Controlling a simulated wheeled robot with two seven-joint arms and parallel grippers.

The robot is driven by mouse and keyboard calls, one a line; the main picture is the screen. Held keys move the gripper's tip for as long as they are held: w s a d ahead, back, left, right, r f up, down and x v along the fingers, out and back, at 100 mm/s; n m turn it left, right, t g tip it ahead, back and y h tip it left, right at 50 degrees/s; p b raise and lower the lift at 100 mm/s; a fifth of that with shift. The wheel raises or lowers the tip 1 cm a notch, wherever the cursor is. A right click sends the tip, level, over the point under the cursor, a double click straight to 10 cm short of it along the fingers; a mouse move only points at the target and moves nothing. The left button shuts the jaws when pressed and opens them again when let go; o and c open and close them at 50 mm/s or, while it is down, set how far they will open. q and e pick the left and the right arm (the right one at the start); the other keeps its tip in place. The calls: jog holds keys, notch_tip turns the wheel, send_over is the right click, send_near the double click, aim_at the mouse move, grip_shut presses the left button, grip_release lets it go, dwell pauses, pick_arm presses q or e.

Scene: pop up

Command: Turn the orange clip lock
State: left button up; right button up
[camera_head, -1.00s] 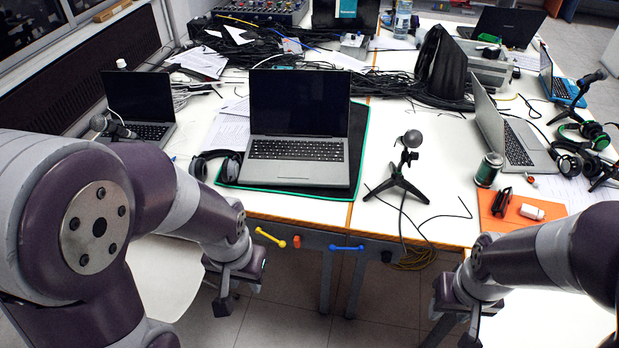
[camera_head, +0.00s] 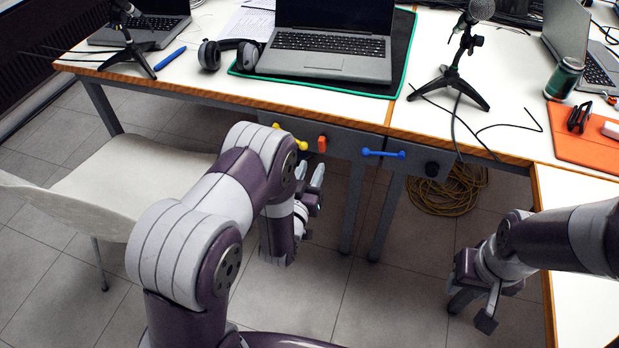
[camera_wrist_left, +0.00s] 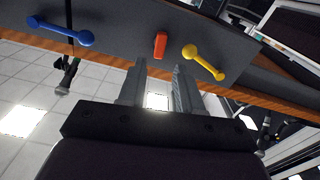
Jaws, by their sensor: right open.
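The orange clip lock (camera_head: 322,143) is a small upright orange piece on the grey drawer front under the table edge. It also shows near the top middle of the left wrist view (camera_wrist_left: 160,45), just beyond my fingertips. My left gripper (camera_head: 309,175) is open and empty, a little below and in front of the lock, with its fingers toward the drawer front. In the left wrist view its two fingers (camera_wrist_left: 160,68) stand apart, and no contact with the lock shows. My right gripper (camera_head: 475,312) is open and empty, low over the floor at the right, away from the lock.
A yellow handle (camera_head: 290,138) sits just left of the lock. A white chair (camera_head: 125,180) stands left of my left arm. A laptop (camera_head: 330,45) rests on the table above.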

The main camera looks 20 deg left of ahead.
aim_at(321, 147)
pick_arm(q)
jog(key=w+b, duration=0.2)
jog(key=w, duration=0.5)
jog(key=shift+w+d+f, duration=0.1)
jog(key=shift+w+d, duration=0.05)
jog(key=shift+w, duration=0.1)
grip_shut()
jog(key=shift+m, duration=0.5)
jog(key=shift+o, duration=1.2)
grip_release()
